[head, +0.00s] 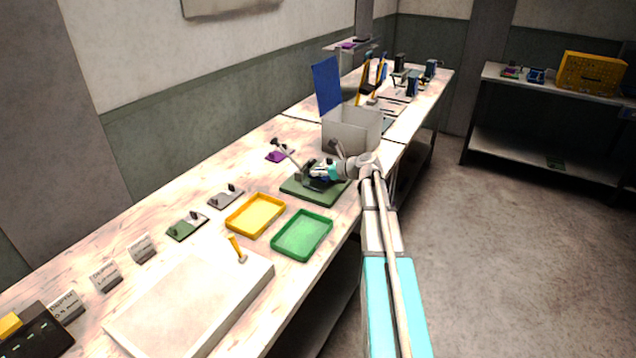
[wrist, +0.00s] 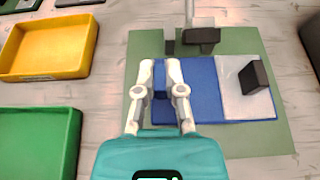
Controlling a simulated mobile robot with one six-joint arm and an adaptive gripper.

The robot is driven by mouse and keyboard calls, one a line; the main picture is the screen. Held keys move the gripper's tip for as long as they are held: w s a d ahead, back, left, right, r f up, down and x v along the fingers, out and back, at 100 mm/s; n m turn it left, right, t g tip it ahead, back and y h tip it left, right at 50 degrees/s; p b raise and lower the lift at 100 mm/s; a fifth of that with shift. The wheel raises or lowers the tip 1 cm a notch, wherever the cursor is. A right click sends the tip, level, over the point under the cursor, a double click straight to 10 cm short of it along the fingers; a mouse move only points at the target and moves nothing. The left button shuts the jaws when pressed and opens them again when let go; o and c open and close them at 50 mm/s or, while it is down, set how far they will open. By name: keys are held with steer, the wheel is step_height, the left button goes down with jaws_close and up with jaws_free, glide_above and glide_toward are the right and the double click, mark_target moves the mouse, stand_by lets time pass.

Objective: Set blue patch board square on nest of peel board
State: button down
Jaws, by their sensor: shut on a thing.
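The blue patch board (wrist: 200,90) is a flat blue panel in the wrist view, over the middle of the green peel board (wrist: 215,143). My gripper (wrist: 160,68) is shut on a small blue block at the panel's left part. A pale grey plate (wrist: 235,100) with a black block (wrist: 254,77) covers the right part of the blue area. The panel's edges look roughly parallel to the peel board's. I cannot tell whether it touches the board, and the nest is hidden. In the head view my gripper (head: 324,175) is low over the peel board (head: 300,193).
A dark clamp-like part (wrist: 203,37) stands at the peel board's far edge. A yellow tray (head: 256,215) and a green tray (head: 302,235) lie nearby. A grey box with a raised blue lid (head: 326,84) stands behind. A purple piece (head: 276,156) lies left of it.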

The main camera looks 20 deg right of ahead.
mark_target(318, 188)
steer(key=shift+f, duration=0.1)
steer(key=shift+w+d+f+b, duration=0.1)
steer(key=shift+w+f+b, duration=0.3)
steer(key=shift+b, duration=0.2)
steer(key=shift+f+b, duration=1.45)
steer(key=shift+f, duration=0.05)
steer(key=shift+f, duration=0.15)
steer(key=c, duration=0.7)
jaws_free()
steer(key=shift+c, duration=0.2)
